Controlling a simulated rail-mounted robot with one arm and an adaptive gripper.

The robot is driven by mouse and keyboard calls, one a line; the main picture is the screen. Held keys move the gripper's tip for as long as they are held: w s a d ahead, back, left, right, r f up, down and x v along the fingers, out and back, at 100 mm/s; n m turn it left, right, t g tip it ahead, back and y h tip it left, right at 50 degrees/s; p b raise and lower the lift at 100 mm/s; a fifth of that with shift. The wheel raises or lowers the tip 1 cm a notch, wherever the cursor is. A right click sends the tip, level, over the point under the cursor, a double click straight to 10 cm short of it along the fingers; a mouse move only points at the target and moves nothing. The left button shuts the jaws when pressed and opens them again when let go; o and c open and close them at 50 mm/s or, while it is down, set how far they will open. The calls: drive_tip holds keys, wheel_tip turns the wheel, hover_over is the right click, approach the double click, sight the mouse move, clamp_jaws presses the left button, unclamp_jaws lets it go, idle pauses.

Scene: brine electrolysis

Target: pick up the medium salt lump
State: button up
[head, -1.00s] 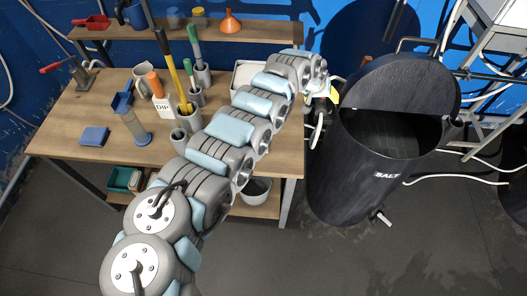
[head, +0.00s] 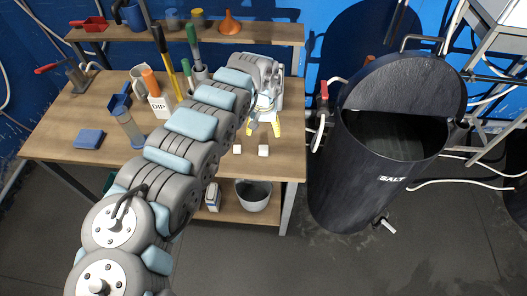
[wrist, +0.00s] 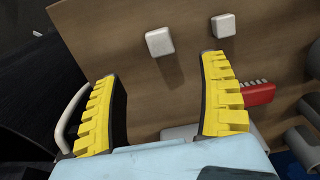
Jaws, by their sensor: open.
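Two white salt lumps lie apart on the wooden table near its front edge. The right one (head: 263,151) looks slightly larger and shows in the wrist view as the nearer lump (wrist: 159,42). The left one (head: 237,149) shows smaller in the wrist view (wrist: 223,25). No label tells which is the medium one. My gripper (head: 265,127) is open over the table, just behind the lumps, its yellow-padded fingers pointing down. In the wrist view the gripper (wrist: 160,70) has nothing held between its fingers, and the larger lump lies beyond the gap between the fingertips.
A black tank (head: 365,185) marked SALT stands right of the table (head: 75,135), with a red-handled valve (head: 323,90) close to the table edge. The front right tabletop is mostly clear.

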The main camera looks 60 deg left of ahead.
sight(264, 148)
wheel_tip(264, 148, down, 12)
drive_tip(key=b, duration=0.2)
drive_tip(key=shift+r+b, duration=0.25)
drive_tip(key=shift+b, duration=0.15)
drive_tip(key=c, duration=1)
